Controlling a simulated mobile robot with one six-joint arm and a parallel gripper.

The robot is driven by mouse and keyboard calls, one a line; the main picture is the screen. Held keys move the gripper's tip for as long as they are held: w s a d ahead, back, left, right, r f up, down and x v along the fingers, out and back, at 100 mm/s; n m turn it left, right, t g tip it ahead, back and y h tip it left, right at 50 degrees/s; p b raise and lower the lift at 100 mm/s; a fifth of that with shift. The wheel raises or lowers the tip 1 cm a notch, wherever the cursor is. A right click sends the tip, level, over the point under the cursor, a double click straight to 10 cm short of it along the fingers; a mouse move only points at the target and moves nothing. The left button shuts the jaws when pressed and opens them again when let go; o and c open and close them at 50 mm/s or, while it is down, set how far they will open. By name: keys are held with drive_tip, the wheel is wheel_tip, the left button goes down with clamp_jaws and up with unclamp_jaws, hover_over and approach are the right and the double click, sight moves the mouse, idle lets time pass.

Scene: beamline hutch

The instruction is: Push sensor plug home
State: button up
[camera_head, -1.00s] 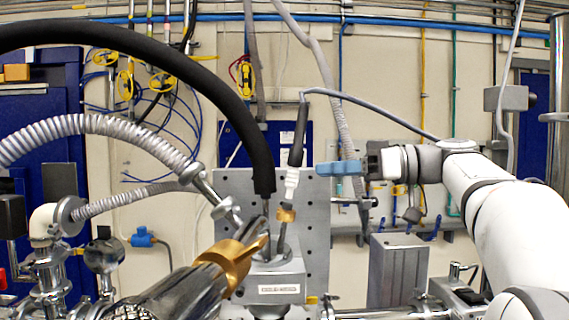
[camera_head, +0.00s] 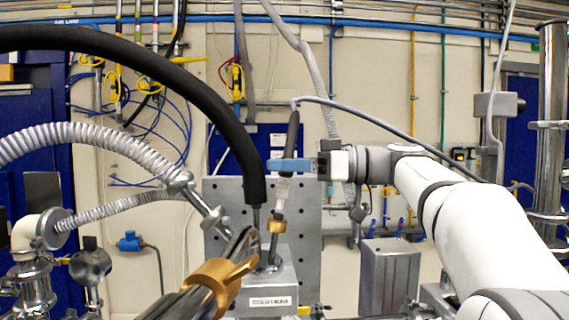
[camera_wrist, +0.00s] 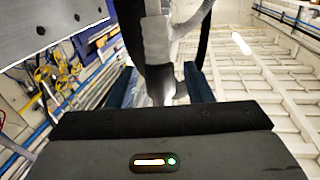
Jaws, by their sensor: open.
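The sensor plug has a dark upper sleeve (camera_head: 293,138) and a white lower body (camera_head: 281,192). It stands slightly tilted above a gold collar (camera_head: 276,227) on a grey metal block (camera_head: 268,281). Whether the plug is fully seated is too small to tell. My gripper (camera_head: 290,166) comes in from the right, with its blue fingers level with the plug's middle. In the wrist view, the plug (camera_wrist: 158,80) lies between the two open blue fingers, with its lower end partly hidden behind the gripper body. I cannot tell whether a finger touches it.
A thick black hose (camera_head: 240,135) arches down just left of the plug. A grey cable (camera_head: 360,118) loops from the plug's top over my arm. A gold clamp (camera_head: 217,278) on a shiny pipe is in front. A perforated grey plate (camera_head: 308,218) stands behind.

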sight(284, 197)
drive_tip(key=shift+c, duration=0.4)
drive_tip(key=c, duration=0.8)
drive_tip(key=shift+o, duration=0.2)
drive_tip(key=f+b, duration=0.3)
drive_tip(key=b, duration=0.1)
drive_tip(key=shift+a, duration=0.25)
drive_tip(key=shift+r, duration=0.1)
drive_tip(key=o, duration=0.8)
drive_tip(key=shift+o, duration=0.2)
drive_tip(key=s+d+b, duration=0.1)
drive_tip(key=d, duration=0.6)
drive_tip(key=shift+s+d, duration=0.3)
drive_tip(key=shift+d, duration=0.05)
